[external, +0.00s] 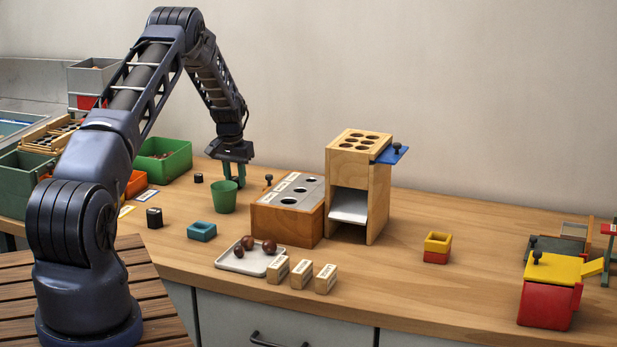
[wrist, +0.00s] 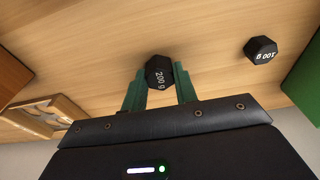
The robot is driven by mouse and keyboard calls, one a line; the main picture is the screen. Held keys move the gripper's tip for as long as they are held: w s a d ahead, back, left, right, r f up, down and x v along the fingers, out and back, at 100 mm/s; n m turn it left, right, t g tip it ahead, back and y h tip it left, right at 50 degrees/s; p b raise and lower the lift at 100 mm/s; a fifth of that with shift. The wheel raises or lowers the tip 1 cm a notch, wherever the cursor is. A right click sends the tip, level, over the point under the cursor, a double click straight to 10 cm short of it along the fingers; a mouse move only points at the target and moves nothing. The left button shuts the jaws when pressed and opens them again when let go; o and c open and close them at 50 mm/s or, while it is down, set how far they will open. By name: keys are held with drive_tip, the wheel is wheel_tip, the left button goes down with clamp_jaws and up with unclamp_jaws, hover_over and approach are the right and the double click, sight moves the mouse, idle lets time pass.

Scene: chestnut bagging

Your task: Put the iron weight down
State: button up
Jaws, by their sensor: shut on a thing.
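My gripper (external: 234,172) points down just behind the green cup (external: 223,197) in the external view. In the wrist view my gripper's green fingers (wrist: 158,82) are shut on a black weight marked 200 g (wrist: 159,72), which sits between their tips. In the external view the cup hides this weight. I cannot tell whether it touches the table. A smaller black weight marked 100 g (wrist: 260,50) stands apart on the wood; it also shows left of the gripper in the external view (external: 198,178). A larger black weight (external: 154,217) stands nearer the front.
A wooden block with holes (external: 287,222) and a wooden tower (external: 377,205) stand right of the gripper. A green bin (external: 177,160) is at left. A white tray (external: 231,265) with chestnuts and a blue box (external: 202,231) are in front. Some bare tabletop lies around the 100 g weight.

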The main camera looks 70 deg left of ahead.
drive_tip(key=shift+f, duration=0.1)
drive_tip(key=o, duration=1.1)
drive_tip(key=r, duration=0.4)
drive_tip(key=s+r, duration=0.1)
drive_tip(key=r, duration=0.3)
drive_tip(key=d+r, duration=0.1)
drive_tip(key=r, duration=0.3)
drive_tip(key=shift+s+d+r, duration=0.1)
drive_tip(key=shift+s, duration=0.05)
